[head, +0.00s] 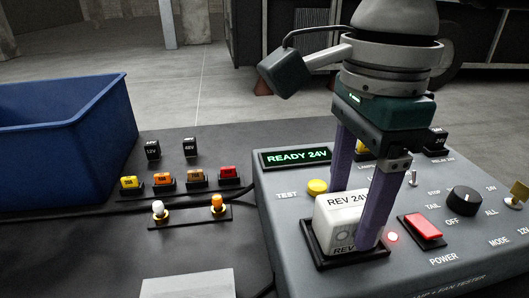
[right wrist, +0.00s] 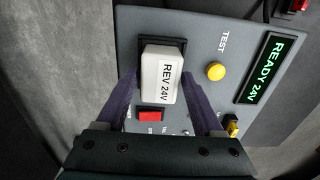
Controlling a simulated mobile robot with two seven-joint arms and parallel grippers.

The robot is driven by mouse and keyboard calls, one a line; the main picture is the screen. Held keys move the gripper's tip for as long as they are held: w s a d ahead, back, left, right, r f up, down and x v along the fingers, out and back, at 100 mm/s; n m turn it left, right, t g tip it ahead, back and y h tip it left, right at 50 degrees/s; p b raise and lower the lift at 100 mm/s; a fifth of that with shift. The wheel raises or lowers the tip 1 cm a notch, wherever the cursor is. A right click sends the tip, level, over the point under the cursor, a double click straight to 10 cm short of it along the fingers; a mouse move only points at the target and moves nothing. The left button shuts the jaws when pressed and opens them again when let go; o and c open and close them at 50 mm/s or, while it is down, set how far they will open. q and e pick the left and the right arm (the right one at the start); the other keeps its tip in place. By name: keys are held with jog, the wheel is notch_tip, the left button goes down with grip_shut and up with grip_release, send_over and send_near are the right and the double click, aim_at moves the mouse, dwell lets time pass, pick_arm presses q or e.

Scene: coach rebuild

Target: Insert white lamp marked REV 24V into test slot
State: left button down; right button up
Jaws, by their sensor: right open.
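The white lamp marked REV 24V (head: 336,222) stands upright in the black-rimmed test slot (head: 352,259) on the grey tester. Its base is inside the rim; how deep it sits I cannot tell. In the right wrist view the lamp (right wrist: 161,75) shows its label, with the slot's dark rim (right wrist: 181,46) behind it. My right gripper (head: 354,215) is open, with its purple fingers on either side of the lamp. In the right wrist view a gap shows beside the lamp at the right finger of the gripper (right wrist: 160,88). My left gripper is out of view.
The tester display (head: 296,157) reads READY 24V. A yellow TEST button (head: 317,187), a red power switch (head: 423,226), a lit red light (head: 393,237) and a black knob (head: 464,200) surround the slot. Small fuses, relays and bulbs stand left, near a blue bin (head: 60,150).

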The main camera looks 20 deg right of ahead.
aim_at(352, 203)
jog(key=shift+r+p, duration=2.7)
jog(key=shift+r, duration=1.65)
jog(key=shift+r+p, duration=0.5)
jog(key=shift+r, duration=0.3)
